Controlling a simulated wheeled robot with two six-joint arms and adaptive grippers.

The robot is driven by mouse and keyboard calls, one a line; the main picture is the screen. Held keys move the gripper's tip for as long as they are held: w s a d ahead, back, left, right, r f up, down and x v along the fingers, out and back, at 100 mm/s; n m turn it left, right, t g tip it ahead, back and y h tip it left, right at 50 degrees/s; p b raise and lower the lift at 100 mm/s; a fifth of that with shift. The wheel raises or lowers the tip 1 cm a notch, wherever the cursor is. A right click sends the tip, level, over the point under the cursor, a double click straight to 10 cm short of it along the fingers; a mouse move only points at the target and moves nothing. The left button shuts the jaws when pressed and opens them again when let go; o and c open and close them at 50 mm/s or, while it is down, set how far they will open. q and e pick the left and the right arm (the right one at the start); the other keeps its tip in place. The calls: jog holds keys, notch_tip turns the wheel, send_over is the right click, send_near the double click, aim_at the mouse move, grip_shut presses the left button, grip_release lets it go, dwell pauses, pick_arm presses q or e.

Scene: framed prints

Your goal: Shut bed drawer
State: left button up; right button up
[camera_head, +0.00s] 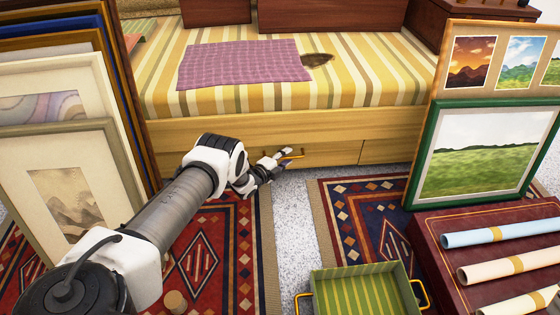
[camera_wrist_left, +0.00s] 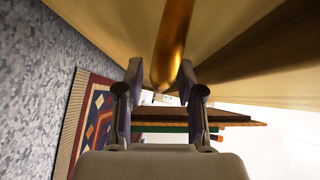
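The bed (camera_head: 390,122) has a pale wooden base with a drawer (camera_head: 335,154) low in its front. A gold bar handle (camera_head: 293,156) is on the drawer front. From these views I cannot tell whether the drawer is fully in or slightly out. My left gripper (camera_head: 277,158) is at the handle. In the left wrist view my left gripper (camera_wrist_left: 158,82) has its fingers apart, with the gold handle (camera_wrist_left: 172,45) lying between them and visible gaps at its sides. Part of the drawer front is hidden by my left arm. My right gripper is in no view.
Framed prints (camera_head: 75,165) lean at the left. A green-framed landscape (camera_head: 485,150) stands at the right beside a red chest (camera_head: 440,235) with rolled papers. A green tray (camera_head: 365,285) sits on the floor at front. Patterned rugs flank a clear grey floor strip (camera_head: 295,230).

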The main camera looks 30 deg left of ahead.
pick_arm(q)
jog(key=v, duration=1.1)
jog(key=shift+s, duration=0.25)
jog(key=shift+r, duration=0.1)
